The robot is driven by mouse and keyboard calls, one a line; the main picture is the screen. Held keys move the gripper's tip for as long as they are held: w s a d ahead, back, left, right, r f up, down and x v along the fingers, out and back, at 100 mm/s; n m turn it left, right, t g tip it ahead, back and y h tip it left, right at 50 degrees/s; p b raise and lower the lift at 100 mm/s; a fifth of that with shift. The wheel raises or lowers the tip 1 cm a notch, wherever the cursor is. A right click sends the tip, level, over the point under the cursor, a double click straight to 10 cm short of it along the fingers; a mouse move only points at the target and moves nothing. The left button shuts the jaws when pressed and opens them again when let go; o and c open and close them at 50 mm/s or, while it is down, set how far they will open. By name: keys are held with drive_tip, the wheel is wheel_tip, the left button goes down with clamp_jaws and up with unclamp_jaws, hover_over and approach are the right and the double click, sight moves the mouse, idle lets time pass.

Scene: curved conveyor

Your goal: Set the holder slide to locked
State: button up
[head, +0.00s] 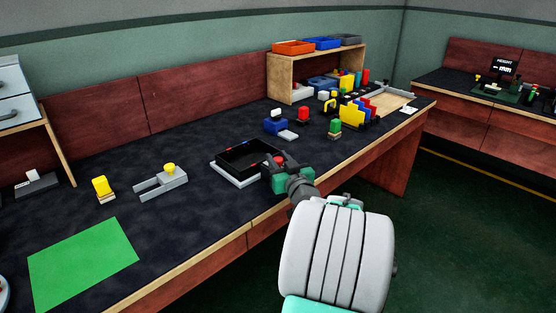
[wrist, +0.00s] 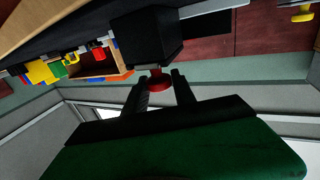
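A black open-topped box (head: 248,156) with small red and blue marks on its rim sits on a light grey base (head: 238,180) near the table's front edge. A red knob (wrist: 159,84) stands out from a black block (wrist: 147,40) in the wrist view. My gripper (head: 280,163) is at the box's right front side. In the wrist view my gripper's two fingers (wrist: 160,86) stand on either side of the red knob. I cannot tell whether they press on it. No lettering for a locked position is readable.
Left on the table are a grey forked fixture (head: 165,188) with a yellow knob, a yellow block (head: 102,187) and a green mat (head: 82,262). A blue block (head: 276,125), a green piece (head: 335,127) and a wooden shelf (head: 275,79) stand to the right and behind.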

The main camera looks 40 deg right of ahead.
clamp_jaws()
idle(0.9)
